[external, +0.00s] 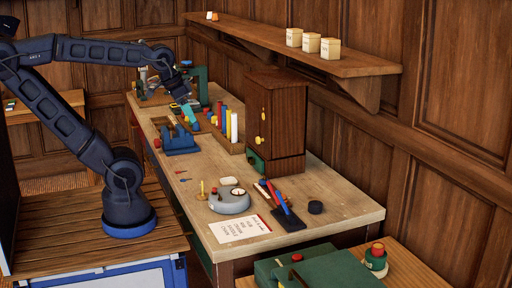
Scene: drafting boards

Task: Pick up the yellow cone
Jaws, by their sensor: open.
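My gripper (182,99) is at the far left part of the workbench, pointing down above a blue stand and a teal piece. It is small here; its jaws are open, and no held thing can be made out. No yellow cone can be picked out with certainty. A small upright yellow piece (202,187), thin and pointed on a round base, stands near the bench's front edge, well apart from my gripper. Another small yellow spot (175,106) shows just under my gripper; its shape is too small to tell.
A blue stand (180,142) and a row of coloured upright pieces (228,124) are near my gripper. A tall brown cabinet (275,115) stands at the back. A grey round device (230,201) and a white card (239,229) lie nearer. The bench's right end (345,199) is mostly clear.

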